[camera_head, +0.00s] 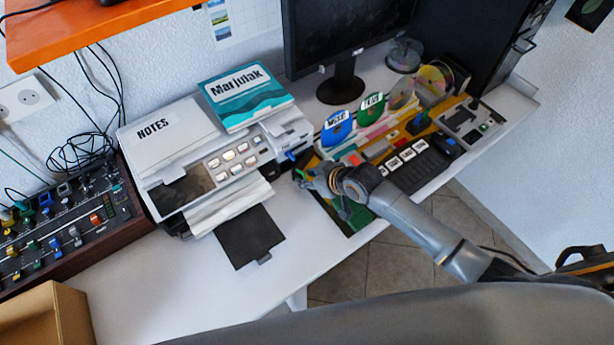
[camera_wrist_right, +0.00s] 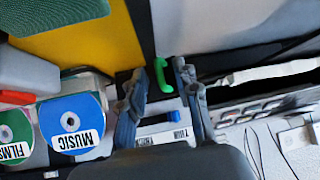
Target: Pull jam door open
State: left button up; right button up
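The grey and white printer (camera_head: 232,160) stands on the desk with a blue tab (camera_head: 291,156) at its right side. My right gripper (camera_head: 318,182) is close to that side. In the right wrist view a green handle (camera_wrist_right: 160,76) shows between the fingertips of my right gripper (camera_wrist_right: 160,92), which are apart, with a gap to each side. A blue bar (camera_wrist_right: 166,118) lies lower between the fingers, near a pale label. The outline of the jam door cannot be made out. My left gripper is not in view.
Disc holders with a blue MUSIC disc (camera_head: 337,127) and a green disc (camera_head: 372,106) stand to the right, near a dark keyboard (camera_head: 418,165). The monitor (camera_head: 335,40) is behind. A mixer (camera_head: 70,225) and a cardboard box (camera_head: 50,315) are at left. The front desk strip is bare.

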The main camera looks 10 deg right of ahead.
jog(key=shift+w+a+f, duration=0.15)
jog(key=shift+w+f, duration=0.1)
grip_shut()
jog(key=shift+s, duration=0.1)
